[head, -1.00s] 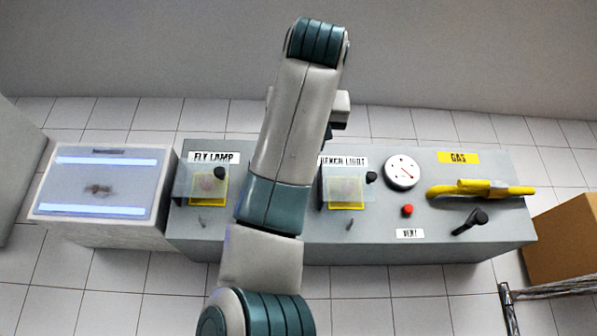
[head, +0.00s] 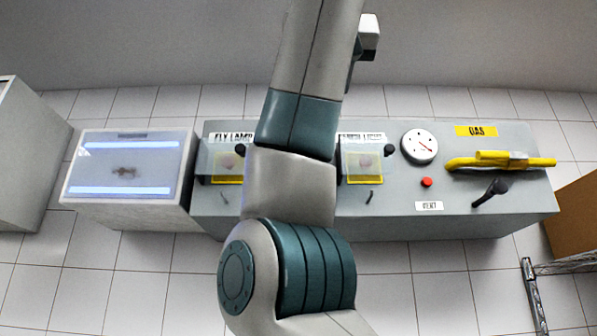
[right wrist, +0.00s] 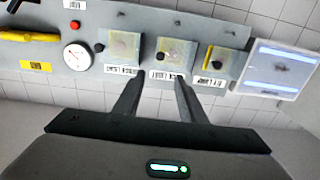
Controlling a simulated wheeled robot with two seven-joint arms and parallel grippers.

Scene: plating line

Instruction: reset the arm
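My right arm (head: 290,180) reaches up across the middle of the head view, and its far end is past the top edge. My right gripper (right wrist: 157,92) shows in the right wrist view, with its two dark fingers apart and nothing between them. My left gripper is in neither current view.
The console carries clear-covered switches (head: 362,163), a gauge (head: 419,146), a red button (head: 427,183), a yellow gas pipe (head: 500,161) and a black lever (head: 490,193). A lit fly lamp box (head: 125,170) stands left; a brown box (head: 580,215) and wire rack (head: 535,290) stand right.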

